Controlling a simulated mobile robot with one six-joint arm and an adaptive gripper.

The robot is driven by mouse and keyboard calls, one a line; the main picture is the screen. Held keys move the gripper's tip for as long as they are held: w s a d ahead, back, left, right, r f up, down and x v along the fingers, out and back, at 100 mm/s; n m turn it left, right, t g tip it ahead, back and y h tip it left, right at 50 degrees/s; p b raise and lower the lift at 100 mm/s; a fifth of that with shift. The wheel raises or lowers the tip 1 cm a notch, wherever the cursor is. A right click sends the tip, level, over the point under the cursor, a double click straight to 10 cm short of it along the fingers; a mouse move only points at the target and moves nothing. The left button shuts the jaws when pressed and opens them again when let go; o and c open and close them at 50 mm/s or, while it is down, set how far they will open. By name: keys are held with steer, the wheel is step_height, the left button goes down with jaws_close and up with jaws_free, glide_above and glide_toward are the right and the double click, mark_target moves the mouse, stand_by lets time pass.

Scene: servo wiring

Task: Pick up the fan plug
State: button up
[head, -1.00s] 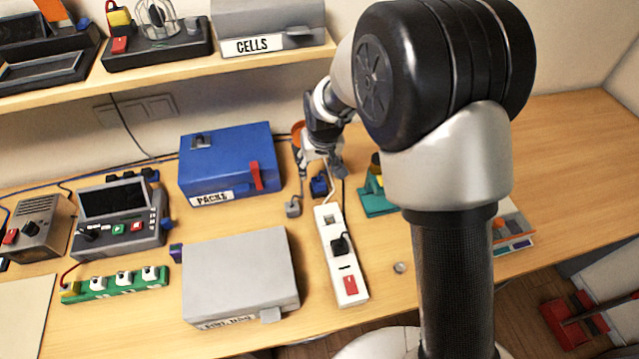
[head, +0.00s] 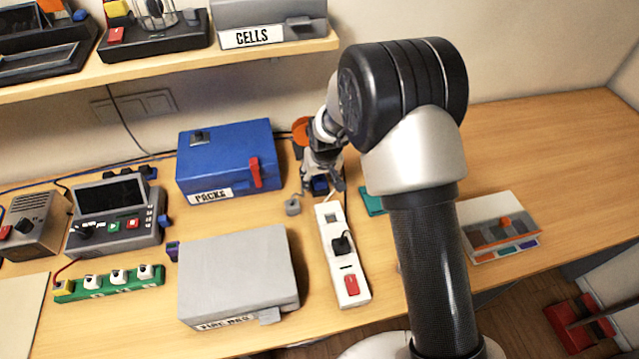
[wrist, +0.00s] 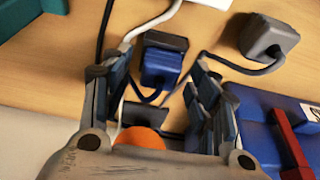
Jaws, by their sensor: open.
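A blue plug (wrist: 160,62) with a dark top lies on the wooden table, between and just beyond the fingertips in the wrist view. A thin blue cable runs from it. In the head view the blue plug (head: 320,186) is partly hidden by my gripper (head: 322,178). A grey plug (wrist: 268,38) with a dark cable lies apart from it; it also shows in the head view (head: 293,206). I cannot tell from looks alone which plug belongs to the fan. My gripper (wrist: 155,72) is open and empty, pointing down over the blue plug.
A white power strip (head: 333,222) with a black plug in it lies in front. A blue PACKS box (head: 225,160) stands close at left, and a grey box (head: 240,270) nearer. A white cable (wrist: 150,27) passes beside one finger. The right table is mostly clear.

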mark_target(320, 180)
steer(key=c, duration=1.2)
steer(key=shift+o, duration=0.2)
steer(key=shift+r, duration=0.2)
step_height(320, 180, up, 20)
steer(key=p, duration=0.4)
steer(key=shift+f, duration=0.15)
